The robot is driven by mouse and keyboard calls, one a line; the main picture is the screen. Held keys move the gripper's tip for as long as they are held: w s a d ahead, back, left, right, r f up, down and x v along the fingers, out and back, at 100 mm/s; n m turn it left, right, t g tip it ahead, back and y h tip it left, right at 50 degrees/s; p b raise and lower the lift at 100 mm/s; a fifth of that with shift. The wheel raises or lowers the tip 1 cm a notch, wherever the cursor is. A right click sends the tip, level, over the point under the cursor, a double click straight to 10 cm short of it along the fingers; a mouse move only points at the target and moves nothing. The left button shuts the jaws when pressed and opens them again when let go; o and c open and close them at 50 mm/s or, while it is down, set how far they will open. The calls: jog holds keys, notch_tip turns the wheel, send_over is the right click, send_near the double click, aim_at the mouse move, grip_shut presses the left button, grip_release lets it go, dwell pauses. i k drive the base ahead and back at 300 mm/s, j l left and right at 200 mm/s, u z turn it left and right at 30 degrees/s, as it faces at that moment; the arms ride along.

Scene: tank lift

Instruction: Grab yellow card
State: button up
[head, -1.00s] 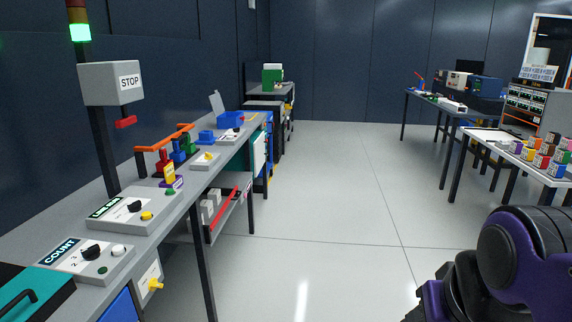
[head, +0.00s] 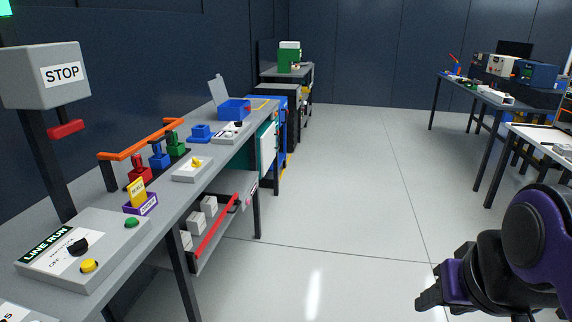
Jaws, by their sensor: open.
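The yellow card (head: 137,192) stands upright in a small purple holder (head: 141,205) on the grey bench at the left in the head view. It has dark print that is too small to read. My gripper (head: 428,300) shows at the lower right, partly cut off by the frame edge. It is open and far to the right of the card, over the floor. Nothing shows between its fingers.
The long grey bench (head: 205,210) bears the LINE RUN panel (head: 112,235) in front of the card. Red, blue and green levers (head: 158,156) with an orange rail (head: 140,140) stand behind it. A STOP box (head: 25,90) overhangs at left. The floor (head: 330,180) is clear.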

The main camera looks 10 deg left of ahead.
aim_at(137, 191)
jog(key=i+u, duration=0.3)
jog(key=i, duration=0.25)
jog(key=i+l+u, duration=0.25)
jog(key=i, duration=0.25)
jog(key=i+j+u, duration=0.1)
jog(key=i+u, duration=0.15)
jog(key=u, duration=0.15)
jog(key=i+u, duration=0.2)
jog(key=u, duration=0.15)
jog(key=i+u, duration=0.25)
jog(key=u, duration=0.15)
